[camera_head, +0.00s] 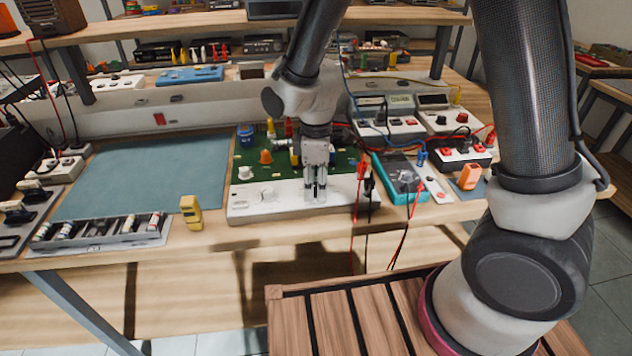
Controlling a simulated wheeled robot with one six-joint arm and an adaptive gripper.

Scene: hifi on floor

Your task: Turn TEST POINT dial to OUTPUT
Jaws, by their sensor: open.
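A green circuit board (262,160) with a white front panel (285,207) lies near the front edge of the workbench. White dials (268,195) show on the panel left of my gripper; their labels are too small to read, so I cannot tell which is the TEST POINT dial or where it points. My gripper (316,197) points down over the right part of the panel. Its two fingers are a little apart, and they hide what is directly behind them. I cannot tell whether they touch the panel.
A teal multimeter (402,176) with red and black leads lies right of the board. A yellow object (191,212) stands at the bench edge to the left, beside a parts tray (103,232). The blue-grey mat (145,178) is bare.

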